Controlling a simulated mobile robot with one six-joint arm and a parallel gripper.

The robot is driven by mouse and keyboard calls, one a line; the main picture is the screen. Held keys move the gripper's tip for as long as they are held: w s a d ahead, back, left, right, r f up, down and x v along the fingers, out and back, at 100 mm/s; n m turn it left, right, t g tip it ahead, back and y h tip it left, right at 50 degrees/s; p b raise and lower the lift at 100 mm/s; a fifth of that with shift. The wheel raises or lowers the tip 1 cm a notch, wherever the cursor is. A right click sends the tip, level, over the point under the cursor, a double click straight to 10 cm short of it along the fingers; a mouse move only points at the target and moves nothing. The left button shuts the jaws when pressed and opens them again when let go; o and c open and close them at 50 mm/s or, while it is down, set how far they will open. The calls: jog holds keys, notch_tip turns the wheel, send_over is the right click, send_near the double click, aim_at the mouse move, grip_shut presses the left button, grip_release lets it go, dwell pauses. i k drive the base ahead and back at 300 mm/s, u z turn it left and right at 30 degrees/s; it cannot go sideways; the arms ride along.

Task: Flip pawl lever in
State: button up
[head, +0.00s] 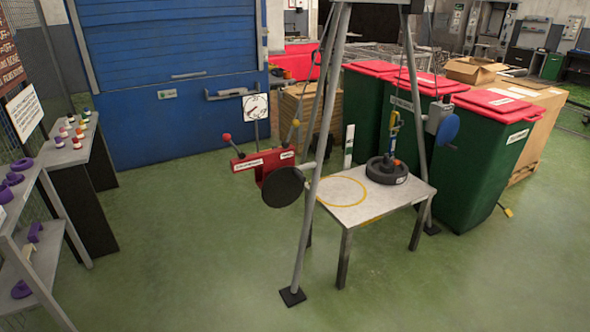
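A red winch-like housing (277,168) is mounted on the left leg of a grey frame. A black disc (284,187) sits on its front. One lever with a red ball end (226,137) sticks up to its left. Another lever with an orange ball end (295,123) stands upright above its right side. Small white labels (247,165) are on the housing, too small to read. I cannot tell which lever is the pawl lever. My gripper is not in view.
Frame legs (318,160) stand around a table (372,207) with a yellow ring. A black round weight (387,170) hangs from or stands under a yellow hook. Green bins (480,165) stand right, shelves (45,215) left. Green floor in front is clear.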

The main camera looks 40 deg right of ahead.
aim_at(295, 123)
jog(key=z, duration=4.35)
jog(key=i, duration=0.1)
jog(key=u, duration=3)
